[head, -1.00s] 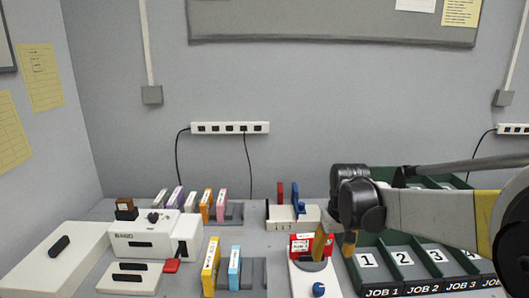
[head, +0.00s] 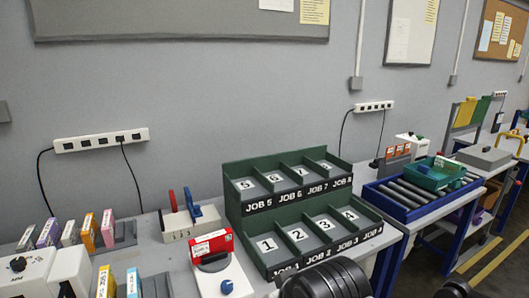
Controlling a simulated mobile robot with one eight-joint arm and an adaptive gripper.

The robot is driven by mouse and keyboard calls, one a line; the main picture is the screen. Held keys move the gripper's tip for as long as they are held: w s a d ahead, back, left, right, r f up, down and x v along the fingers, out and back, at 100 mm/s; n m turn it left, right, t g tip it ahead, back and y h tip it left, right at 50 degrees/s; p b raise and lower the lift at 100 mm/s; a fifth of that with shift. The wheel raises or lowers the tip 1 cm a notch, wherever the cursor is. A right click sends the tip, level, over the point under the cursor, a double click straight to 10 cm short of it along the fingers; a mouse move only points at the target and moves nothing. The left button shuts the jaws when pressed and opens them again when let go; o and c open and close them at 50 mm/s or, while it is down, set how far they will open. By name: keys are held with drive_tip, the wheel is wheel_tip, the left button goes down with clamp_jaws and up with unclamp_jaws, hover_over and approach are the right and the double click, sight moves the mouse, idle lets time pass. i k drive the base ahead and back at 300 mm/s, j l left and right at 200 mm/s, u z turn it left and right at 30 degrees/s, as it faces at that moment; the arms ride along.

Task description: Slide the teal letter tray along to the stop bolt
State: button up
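The teal letter tray (head: 428,180) sits at the far right on a blue-framed roller track (head: 386,205), toward its back right end. A green piece with pale marks (head: 447,164) shows in or on the tray. Grey rollers lie bare to the left of the tray. I cannot make out the stop bolt at this size. My gripper is not in view.
A green bin rack (head: 262,208) with numbered job slots stands left of the track, on a separate bench. A red-and-white box (head: 212,246) and coloured cartridges stand farther left. A grey device (head: 483,157) is on a bench beyond the track. A floor aisle shows at lower right.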

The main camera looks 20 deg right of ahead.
sight(454, 181)
drive_tip(key=z, duration=1.95)
drive_tip(key=i+l+z, duration=0.35)
drive_tip(key=i, duration=0.75)
drive_tip(key=i+l+z, duration=0.1)
drive_tip(key=i+z, duration=0.2)
drive_tip(key=i, duration=0.85)
drive_tip(key=i+u, duration=0.45)
drive_tip(key=i+l+u, duration=0.25)
drive_tip(key=u, duration=0.2)
drive_tip(key=i+l+u, duration=0.3)
drive_tip(key=u, duration=0.15)
drive_tip(key=i+l+u, duration=0.3)
drive_tip(key=l+u, duration=0.15)
drive_tip(key=i+l+u, duration=0.15)
drive_tip(key=l+u, duration=0.3)
drive_tip(key=i+l+u, duration=0.15)
drive_tip(key=l+u, duration=0.2)
drive_tip(key=u, duration=0.15)
drive_tip(key=i+j+u, duration=0.1)
drive_tip(key=j, duration=0.3)
drive_tip(key=i+j+u, duration=0.15)
drive_tip(key=j, duration=0.25)
drive_tip(key=i+j+u, duration=0.1)
drive_tip(key=j, duration=0.3)
drive_tip(key=i, duration=0.1)
